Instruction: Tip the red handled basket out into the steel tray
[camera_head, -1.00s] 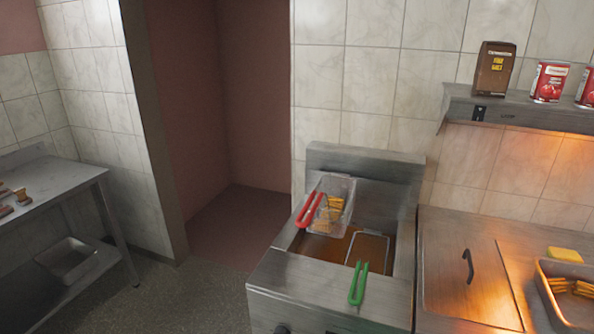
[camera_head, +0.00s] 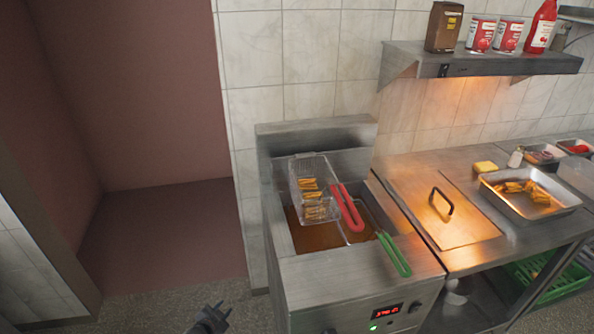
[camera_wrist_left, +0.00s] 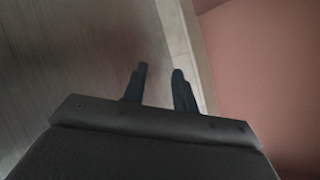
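The red handled basket (camera_head: 315,201) is a wire basket with fries in it. It sits at the upper left of the fryer, over the oil, with its red handle (camera_head: 347,208) pointing to the lower right. The steel tray (camera_head: 529,209) stands on the counter to the right and holds some golden food. My left gripper (camera_head: 221,310) is low in front of the fryer's left side, apart from the basket. Its two fingers stand apart with nothing between them in the left wrist view (camera_wrist_left: 158,78). My right gripper is in neither view.
A second basket with a green handle (camera_head: 394,254) sits in the fryer (camera_head: 290,265), right of the red one. A lid with a black handle (camera_head: 441,202) lies between fryer and tray. A shelf (camera_head: 480,66) with cans overhangs the counter. A yellow block (camera_head: 485,167) lies behind the tray.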

